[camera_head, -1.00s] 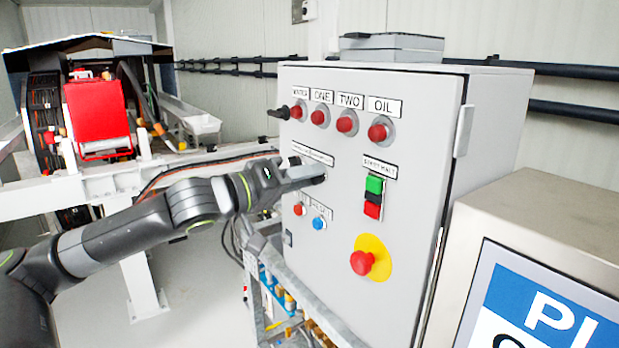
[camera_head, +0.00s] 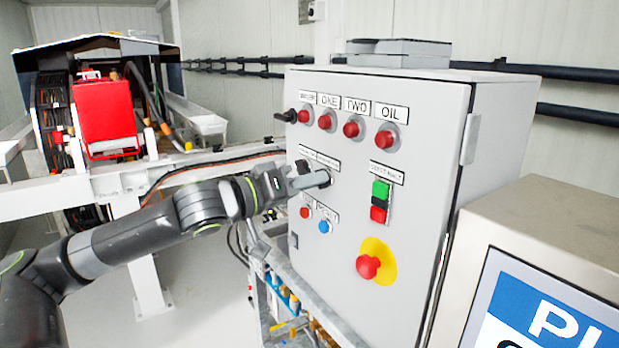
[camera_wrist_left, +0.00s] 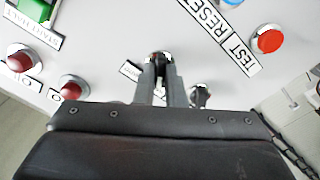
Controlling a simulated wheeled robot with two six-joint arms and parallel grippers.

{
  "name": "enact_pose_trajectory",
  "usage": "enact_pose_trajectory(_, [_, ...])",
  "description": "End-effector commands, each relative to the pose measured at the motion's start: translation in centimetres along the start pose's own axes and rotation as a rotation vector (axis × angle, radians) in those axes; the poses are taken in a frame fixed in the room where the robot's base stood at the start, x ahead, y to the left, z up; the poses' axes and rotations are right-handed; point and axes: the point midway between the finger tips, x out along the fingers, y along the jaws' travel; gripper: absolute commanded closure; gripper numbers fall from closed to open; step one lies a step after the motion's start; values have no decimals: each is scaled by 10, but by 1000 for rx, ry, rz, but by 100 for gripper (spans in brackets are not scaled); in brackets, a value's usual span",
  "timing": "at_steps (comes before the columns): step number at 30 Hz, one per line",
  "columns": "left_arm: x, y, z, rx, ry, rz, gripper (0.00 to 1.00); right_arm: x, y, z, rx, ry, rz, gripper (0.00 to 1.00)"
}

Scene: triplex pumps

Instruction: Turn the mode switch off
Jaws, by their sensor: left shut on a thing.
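The grey control cabinet (camera_head: 415,240) faces me at the centre of the head view. My left gripper (camera_head: 322,179) reaches in from the left to the panel. It is shut on a dark rotary switch (camera_wrist_left: 156,57), seen between the fingers in the wrist view. The switch's label is small and I cannot read it as the mode switch, nor make out its setting. A second black knob (camera_wrist_left: 201,95) sits beside the fingers, partly hidden by the gripper body. My right gripper is not in view.
Red lamps (camera_head: 351,128) line the panel top. A green and red start-halt button block (camera_head: 380,201) is right of the gripper. A yellow-backed red emergency stop (camera_head: 369,266) is below. Red and blue buttons (camera_head: 324,227) lie just under the gripper. A display unit (camera_head: 545,240) stands right.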

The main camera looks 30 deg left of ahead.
Motion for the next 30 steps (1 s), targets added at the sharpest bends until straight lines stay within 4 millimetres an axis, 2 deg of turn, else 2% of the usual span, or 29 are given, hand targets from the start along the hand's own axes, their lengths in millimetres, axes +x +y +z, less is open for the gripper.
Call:
enact_pose_trajectory(6, [0, 2, -1, 181, -1, 0, 100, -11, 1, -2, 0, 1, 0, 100])
enact_pose_trajectory(18, [0, 1, 0, 480, -1, 0, 100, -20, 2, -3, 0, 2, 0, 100])
enact_pose_trajectory(30, [0, 1, 0, 607, 0, 0, 100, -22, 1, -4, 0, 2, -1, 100])
